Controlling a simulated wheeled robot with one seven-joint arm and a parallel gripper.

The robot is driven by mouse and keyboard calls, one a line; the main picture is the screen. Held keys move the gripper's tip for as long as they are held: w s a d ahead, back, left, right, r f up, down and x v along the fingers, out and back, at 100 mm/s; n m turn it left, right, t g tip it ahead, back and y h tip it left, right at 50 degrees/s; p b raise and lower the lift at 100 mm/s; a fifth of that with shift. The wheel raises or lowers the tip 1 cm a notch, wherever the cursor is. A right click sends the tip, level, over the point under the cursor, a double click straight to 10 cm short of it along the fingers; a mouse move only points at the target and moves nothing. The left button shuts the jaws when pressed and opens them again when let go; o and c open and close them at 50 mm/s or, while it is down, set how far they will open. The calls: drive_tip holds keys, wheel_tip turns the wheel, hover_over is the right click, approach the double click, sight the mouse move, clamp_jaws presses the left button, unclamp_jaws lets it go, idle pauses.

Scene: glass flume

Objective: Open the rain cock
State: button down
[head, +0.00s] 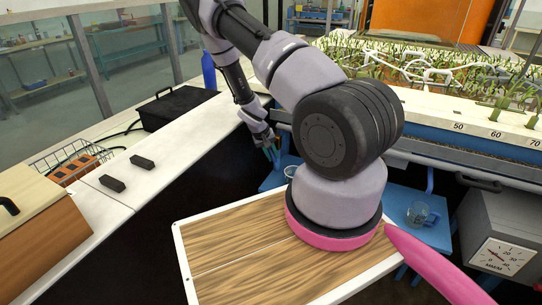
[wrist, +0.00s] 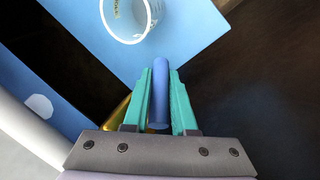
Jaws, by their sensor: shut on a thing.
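In the wrist view, my gripper (wrist: 162,88) has its teal fingers shut on a blue rod-like handle (wrist: 160,90), which I take to be the rain cock's lever. A brass-coloured part (wrist: 116,112) shows beside and behind the left finger, probably the cock's body; most of it is hidden. In the head view, my gripper (head: 273,153) points down beside the front of the flume (head: 450,154). The cock cannot be made out there, and how far it is turned cannot be told.
A clear measuring cup (wrist: 128,18) stands on a blue surface (wrist: 185,45) just beyond the fingertips. Another clear jug (head: 418,215) stands right of my arm. A grey box with a dial (head: 503,257) is at lower right. A white counter (head: 190,135) runs along the left.

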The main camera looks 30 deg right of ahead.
drive_tip(key=shift+s+r+g+h, duration=0.1)
drive_tip(key=shift+g+h, duration=0.2)
drive_tip(key=shift+g, duration=0.1)
drive_tip(key=c, duration=0.7)
unclamp_jaws()
drive_tip(key=shift+c, duration=0.2)
drive_tip(key=v, duration=1)
drive_tip(key=shift+r, duration=0.35)
drive_tip(key=shift+a, duration=0.1)
drive_tip(key=shift+c, duration=1.2)
